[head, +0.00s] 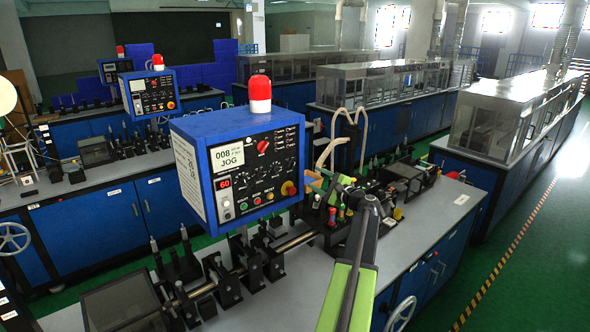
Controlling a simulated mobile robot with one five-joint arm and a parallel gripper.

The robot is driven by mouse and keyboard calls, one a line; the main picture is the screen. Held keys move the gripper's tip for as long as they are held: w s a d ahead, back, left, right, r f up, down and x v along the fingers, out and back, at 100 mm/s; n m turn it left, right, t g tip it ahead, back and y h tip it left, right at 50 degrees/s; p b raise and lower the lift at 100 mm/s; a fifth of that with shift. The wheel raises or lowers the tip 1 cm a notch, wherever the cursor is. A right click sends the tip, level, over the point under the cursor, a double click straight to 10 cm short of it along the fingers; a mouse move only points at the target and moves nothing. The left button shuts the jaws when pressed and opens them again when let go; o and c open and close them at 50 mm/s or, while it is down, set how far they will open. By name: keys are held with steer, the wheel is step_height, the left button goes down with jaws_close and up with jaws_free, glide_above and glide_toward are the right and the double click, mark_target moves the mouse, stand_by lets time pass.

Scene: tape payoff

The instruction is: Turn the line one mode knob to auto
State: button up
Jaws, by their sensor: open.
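I cannot read a line number or the knob's labels. My green and dark arm rises from the bottom and bends toward the box.
A red-topped beacon (260,92) stands on the box. Below the knob are dials, buttons and a red emergency stop (288,188) on yellow. Bench machinery (230,285) and upright coloured handles (340,212) crowd below. Similar boxes (150,92) stand behind. The right aisle is clear.

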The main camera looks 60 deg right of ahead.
mark_target(293, 166)
steer(key=x, duration=1.3)
